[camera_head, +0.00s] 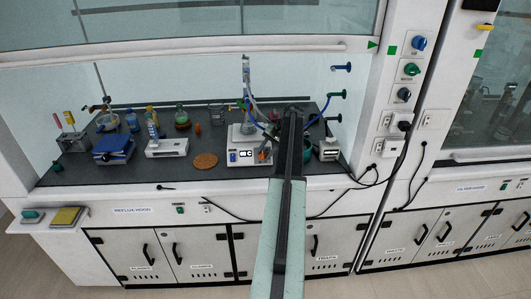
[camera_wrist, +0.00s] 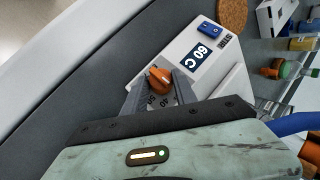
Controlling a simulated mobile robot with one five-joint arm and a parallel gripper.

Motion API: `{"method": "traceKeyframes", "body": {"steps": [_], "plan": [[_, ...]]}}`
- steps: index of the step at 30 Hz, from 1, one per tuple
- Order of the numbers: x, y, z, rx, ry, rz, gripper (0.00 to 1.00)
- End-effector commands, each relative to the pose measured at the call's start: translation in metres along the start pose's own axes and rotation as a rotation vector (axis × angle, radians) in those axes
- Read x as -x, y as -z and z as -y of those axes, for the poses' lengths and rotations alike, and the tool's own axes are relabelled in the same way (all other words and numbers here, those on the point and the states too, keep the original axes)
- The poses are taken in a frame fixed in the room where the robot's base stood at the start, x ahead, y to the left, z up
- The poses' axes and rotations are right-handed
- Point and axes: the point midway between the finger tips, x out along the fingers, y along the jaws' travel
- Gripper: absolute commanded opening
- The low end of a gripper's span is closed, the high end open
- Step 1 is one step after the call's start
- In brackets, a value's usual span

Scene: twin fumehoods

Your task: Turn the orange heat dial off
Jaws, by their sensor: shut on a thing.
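The orange heat dial (camera_wrist: 158,79) sits on the front panel of a white hotplate stirrer (camera_wrist: 176,52). A dark display (camera_wrist: 201,56) on the panel reads 60 C. Dial numbers such as 40 and 50 show beside the dial. My gripper (camera_wrist: 160,88) has one grey finger on each side of the dial and is shut on it. In the head view the hotplate (camera_head: 238,142) stands on the fumehood bench, and a bit of the orange dial (camera_head: 263,155) shows left of my arm. My arm hides my fingertips there.
A blue switch (camera_wrist: 211,29) marked STIR is on the same panel. A clamp stand with glassware (camera_head: 246,80) and blue tubing rises above the hotplate. A brown cork mat (camera_head: 204,161) and a white balance (camera_head: 167,148) lie to its left. The raised glass sash (camera_head: 190,48) hangs above.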

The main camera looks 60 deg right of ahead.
Motion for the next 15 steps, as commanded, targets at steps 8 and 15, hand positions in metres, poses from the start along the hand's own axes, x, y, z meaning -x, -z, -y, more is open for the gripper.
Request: {"method": "traceKeyframes", "body": {"steps": [8, 15], "plan": [[-0.0004, -0.0006, 0.0001, 0.001, 0.000, 0.001, 0.42], [0.0021, -0.0004, 0.0004, 0.000, 0.000, 0.001, 0.42]]}}
